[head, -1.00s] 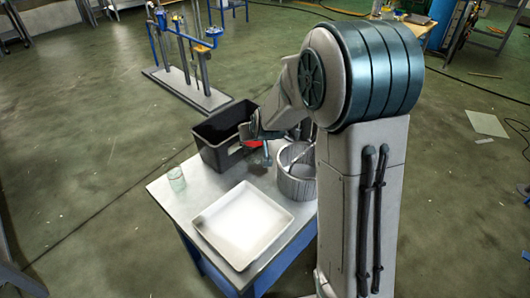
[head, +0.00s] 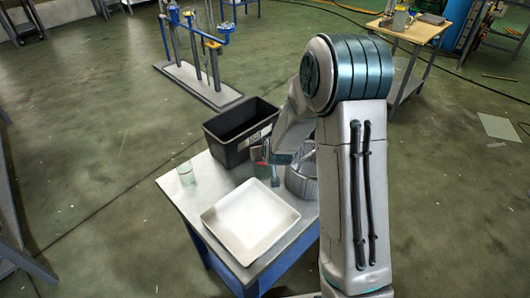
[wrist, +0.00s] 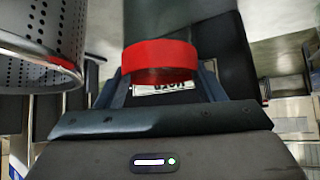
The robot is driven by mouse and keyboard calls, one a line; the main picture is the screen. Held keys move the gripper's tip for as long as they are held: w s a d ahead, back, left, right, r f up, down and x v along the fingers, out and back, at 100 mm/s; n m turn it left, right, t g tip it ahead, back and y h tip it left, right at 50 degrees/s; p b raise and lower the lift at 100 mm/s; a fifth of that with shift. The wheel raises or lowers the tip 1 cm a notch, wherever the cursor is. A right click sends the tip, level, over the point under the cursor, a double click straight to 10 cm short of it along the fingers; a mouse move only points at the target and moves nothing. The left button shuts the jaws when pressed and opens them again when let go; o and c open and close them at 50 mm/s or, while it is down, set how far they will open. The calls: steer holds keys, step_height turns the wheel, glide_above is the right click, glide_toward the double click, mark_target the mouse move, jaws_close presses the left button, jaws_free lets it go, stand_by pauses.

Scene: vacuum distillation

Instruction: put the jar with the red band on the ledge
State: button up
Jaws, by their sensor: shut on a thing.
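The jar with the red band (wrist: 160,62) is between my fingers in the wrist view, its red band showing clearly. Its body is hard to make out against the dark bin. In the head view, my gripper (head: 271,167) is at the front right of the black bin, left of the perforated metal basket. It is shut on the jar, which is mostly hidden there. I cannot tell whether the jar touches the table. I cannot pick out a ledge for certain in either view.
The small table (head: 190,203) also holds a black bin (head: 228,153) with a white label, a white tray (head: 232,238), a clear glass jar (head: 186,173) at the left edge, and the perforated basket (head: 300,183), close to the held jar. A wooden table (head: 407,32) stands behind.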

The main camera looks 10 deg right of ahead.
steer(key=shift+f, duration=0.1)
steer(key=o, duration=1.1)
steer(key=shift+f, duration=0.1)
steer(key=shift+c, duration=0.2)
steer(key=o, duration=0.4)
steer(key=shift+r, duration=0.2)
